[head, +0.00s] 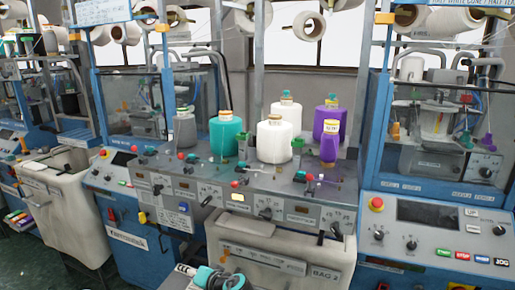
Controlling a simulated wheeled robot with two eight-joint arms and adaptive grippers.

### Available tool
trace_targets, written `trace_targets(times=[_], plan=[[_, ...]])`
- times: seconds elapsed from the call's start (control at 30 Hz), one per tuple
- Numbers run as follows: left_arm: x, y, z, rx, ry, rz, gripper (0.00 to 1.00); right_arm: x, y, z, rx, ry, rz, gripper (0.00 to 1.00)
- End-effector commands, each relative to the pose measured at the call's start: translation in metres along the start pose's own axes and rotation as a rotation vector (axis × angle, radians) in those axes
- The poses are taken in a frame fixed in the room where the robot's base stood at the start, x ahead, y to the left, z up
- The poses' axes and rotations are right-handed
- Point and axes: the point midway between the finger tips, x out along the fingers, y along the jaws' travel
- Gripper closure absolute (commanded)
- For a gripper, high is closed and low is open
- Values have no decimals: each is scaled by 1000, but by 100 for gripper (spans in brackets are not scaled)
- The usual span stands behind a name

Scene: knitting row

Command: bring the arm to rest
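My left gripper (213,277) shows at the bottom edge of the head view, in front of the cream bin marked BAG 2 (280,262). I see dark and teal parts of it, cut off by the frame. Its fingers are too small and too cut off to tell whether they are open or shut. I see nothing clearly held in it. My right gripper is not in view.
A grey machine shelf holds a teal cone (225,136), white cones (274,141), purple cones (328,147) and a grey cone (185,129). A control panel (430,225) stands at right. Another cream bin (62,200) stands at left, with dark floor before it.

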Motion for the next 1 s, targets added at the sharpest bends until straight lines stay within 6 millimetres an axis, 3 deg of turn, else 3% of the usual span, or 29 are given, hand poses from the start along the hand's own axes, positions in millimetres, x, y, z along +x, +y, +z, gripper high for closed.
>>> trace_targets(times=[0.1,0.3,0.6,0.8,1.0], plan=[[-17,-23,30,-29,-52,136,66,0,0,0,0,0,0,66],[-56,-42,83,-102,-105,364,66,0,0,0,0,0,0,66],[-132,-40,156,-270,-118,672,66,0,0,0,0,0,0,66],[-166,-29,182,-370,-99,797,66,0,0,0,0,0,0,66],[-177,-25,188,-405,-89,836,66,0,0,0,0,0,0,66]])
